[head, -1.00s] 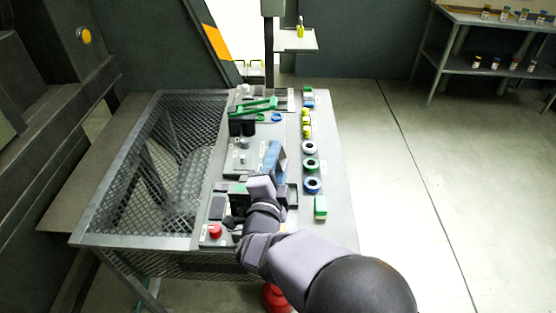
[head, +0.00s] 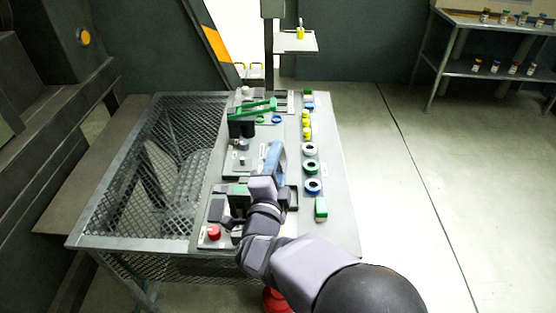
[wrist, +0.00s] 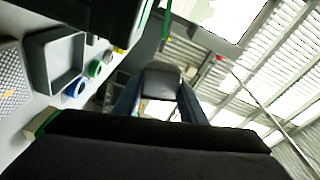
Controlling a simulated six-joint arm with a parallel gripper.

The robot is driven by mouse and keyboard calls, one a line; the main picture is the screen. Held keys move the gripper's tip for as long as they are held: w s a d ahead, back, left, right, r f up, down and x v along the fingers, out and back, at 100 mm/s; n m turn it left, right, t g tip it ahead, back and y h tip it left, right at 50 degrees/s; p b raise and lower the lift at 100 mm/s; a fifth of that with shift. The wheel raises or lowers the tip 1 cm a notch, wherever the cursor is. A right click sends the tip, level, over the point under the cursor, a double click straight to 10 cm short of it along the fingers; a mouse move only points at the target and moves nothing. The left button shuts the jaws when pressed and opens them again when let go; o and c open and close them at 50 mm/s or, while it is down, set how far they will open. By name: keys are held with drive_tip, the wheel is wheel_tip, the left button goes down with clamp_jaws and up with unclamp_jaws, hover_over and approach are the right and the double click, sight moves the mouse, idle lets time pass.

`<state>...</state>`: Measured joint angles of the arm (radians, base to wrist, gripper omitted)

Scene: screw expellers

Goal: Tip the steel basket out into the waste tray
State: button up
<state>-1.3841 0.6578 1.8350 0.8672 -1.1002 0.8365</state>
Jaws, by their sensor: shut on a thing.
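My gripper (head: 276,153), with blue fingers, is over the near half of the grey work board. In the wrist view its two blue fingers (wrist: 158,104) are shut on a small grey and dark piece (wrist: 162,82). I cannot tell whether this piece is part of the steel basket; no basket shows clearly in the head view. An open grey tray (wrist: 80,75) shows at the left of the wrist view, apart from the fingers. I cannot tell whether it is the waste tray. My own wrist and forearm hide part of the board's near end.
A red button (head: 214,232) is at the near left. Green parts (head: 255,107) and dark cylinders stand farther back. A mesh-topped bench (head: 125,185) lies left; open floor lies right.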

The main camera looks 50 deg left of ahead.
drive_tip(key=shift+w+d+r+m+b, duration=0.1)
drive_tip(key=shift+m+b, duration=0.55)
drive_tip(key=shift+b, duration=0.55)
drive_tip(key=shift+d+r+m+b, duration=0.1)
drive_tip(key=shift+m+b, duration=0.55)
drive_tip(key=shift+b, duration=0.5)
idle(1.1)
drive_tip(key=shift+f+b, duration=0.1)
drive_tip(key=shift+b, duration=0.2)
drive_tip(key=shift+m+b, duration=0.6)
drive_tip(key=shift+b, duration=0.4)
idle(0.6)
drive_tip(key=shift+w+d+b, duration=0.15)
drive_tip(key=shift+b, duration=0.15)
drive_tip(key=shift+m+y+b, duration=0.3)
drive_tip(key=shift+m+b, duration=0.3)
drive_tip(key=shift+b, duration=0.4)
idle(0.7)
drive_tip(key=shift+d+b, duration=0.15)
drive_tip(key=shift+b, duration=0.15)
idle(0.3)
